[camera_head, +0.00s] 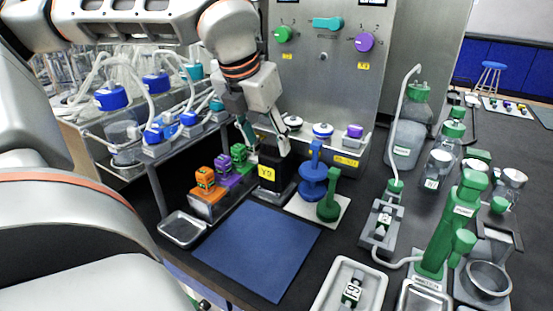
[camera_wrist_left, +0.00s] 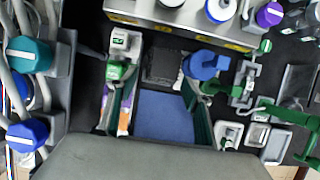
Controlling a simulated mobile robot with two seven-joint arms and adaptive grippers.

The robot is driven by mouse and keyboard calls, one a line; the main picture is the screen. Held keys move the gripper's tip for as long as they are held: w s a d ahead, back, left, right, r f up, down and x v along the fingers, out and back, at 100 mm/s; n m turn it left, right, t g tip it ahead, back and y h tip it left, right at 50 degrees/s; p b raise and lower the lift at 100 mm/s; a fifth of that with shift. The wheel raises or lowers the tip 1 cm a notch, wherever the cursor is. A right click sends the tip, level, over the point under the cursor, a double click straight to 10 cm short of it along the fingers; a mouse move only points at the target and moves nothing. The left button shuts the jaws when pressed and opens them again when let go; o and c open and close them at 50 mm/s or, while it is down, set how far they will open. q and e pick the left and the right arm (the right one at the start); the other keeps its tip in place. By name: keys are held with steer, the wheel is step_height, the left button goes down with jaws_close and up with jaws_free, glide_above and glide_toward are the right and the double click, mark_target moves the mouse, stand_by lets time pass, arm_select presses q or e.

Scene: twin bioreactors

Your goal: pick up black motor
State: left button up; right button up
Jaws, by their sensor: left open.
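My left gripper (camera_head: 264,143) is open and points down. Its fingers hang just above and behind a black block with a yellow label (camera_head: 268,175), which appears to be the black motor. In the left wrist view the dark block (camera_wrist_left: 161,65) lies beyond the gap between the fingers (camera_wrist_left: 160,108). Nothing is held, and I cannot tell if a finger touches the block. An orange motor (camera_head: 205,178), a purple motor (camera_head: 222,164) and a green motor (camera_head: 239,154) stand in a row to the left. My right gripper is not in view.
A blue mat (camera_head: 258,248) lies clear in front. A blue stand (camera_head: 313,175) and a green stand (camera_head: 328,207) are close on the right. A steel cabinet (camera_head: 325,85) rises behind. A metal tray (camera_head: 182,230) and a rack with blue-capped vessels (camera_head: 112,98) are left.

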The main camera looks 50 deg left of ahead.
mark_target(275, 160)
arm_select(q)
steer(key=b+x, duration=0.1)
steer(key=x, duration=0.6)
steer(key=shift+w+d+f, duration=0.1)
steer(key=shift+w+f, duration=0.2)
steer(key=shift+f, duration=0.05)
steer(key=shift+r, duration=0.1)
jaws_close()
